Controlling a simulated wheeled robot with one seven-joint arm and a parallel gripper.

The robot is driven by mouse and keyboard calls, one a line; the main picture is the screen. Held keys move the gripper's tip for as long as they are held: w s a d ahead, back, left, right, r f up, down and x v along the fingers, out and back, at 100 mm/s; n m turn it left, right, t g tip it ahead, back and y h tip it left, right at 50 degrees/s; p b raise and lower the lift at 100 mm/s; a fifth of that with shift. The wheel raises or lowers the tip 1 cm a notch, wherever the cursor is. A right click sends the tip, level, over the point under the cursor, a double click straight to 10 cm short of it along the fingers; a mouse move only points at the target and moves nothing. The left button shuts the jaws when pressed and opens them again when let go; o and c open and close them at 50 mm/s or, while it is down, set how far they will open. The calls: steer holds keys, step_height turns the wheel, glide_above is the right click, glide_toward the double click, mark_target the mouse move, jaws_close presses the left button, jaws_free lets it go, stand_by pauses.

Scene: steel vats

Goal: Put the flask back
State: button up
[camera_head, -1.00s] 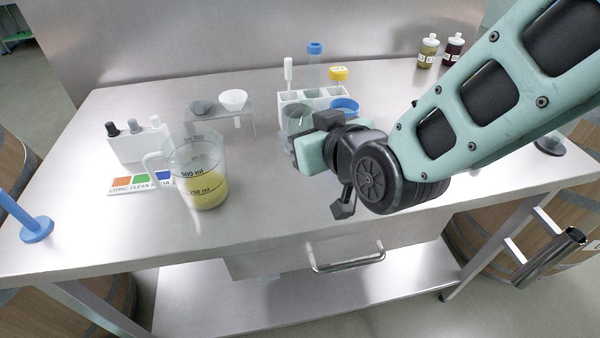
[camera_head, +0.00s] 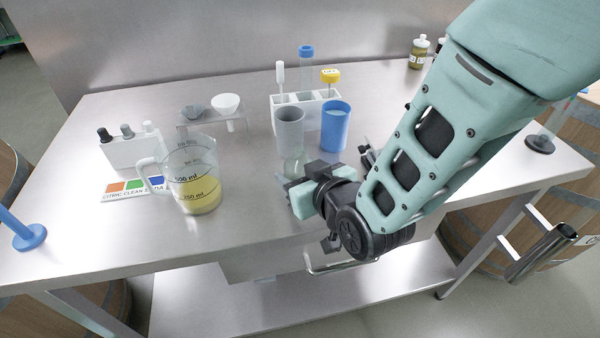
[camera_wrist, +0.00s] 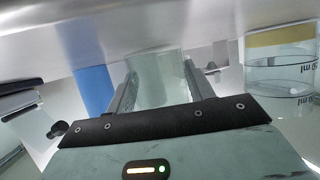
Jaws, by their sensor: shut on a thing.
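The clear glass flask (camera_head: 293,167) is in front of the grey cup, partly hidden by my gripper (camera_head: 291,188). My gripper is shut on it, near the middle of the steel table. In the wrist view the flask (camera_wrist: 160,68) shows as a pale see-through shape between the two fingers (camera_wrist: 158,90). I cannot tell whether its base touches the table.
A grey cup (camera_head: 289,130) and blue cup (camera_head: 335,128) stand just behind, before a white rack (camera_head: 300,97). A measuring jug (camera_head: 197,178) with yellow liquid stands left. The table's front middle is clear.

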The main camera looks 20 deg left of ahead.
steer(key=o, duration=1.1)
steer(key=shift+f, duration=0.1)
steer(key=shift+o, duration=0.2)
steer(key=shift+r, duration=0.2)
steer(key=b+v, duration=0.1)
steer(key=v, duration=0.9)
steer(key=shift+f, duration=0.1)
steer(key=shift+s+d+r+p, duration=0.15)
steer(key=shift+r+p, duration=0.15)
steer(key=shift+p, duration=0.8)
steer(key=s+d+p, duration=0.1)
steer(key=p, duration=0.1)
steer(key=shift+r+p, duration=0.15)
steer(key=shift+p, duration=0.15)
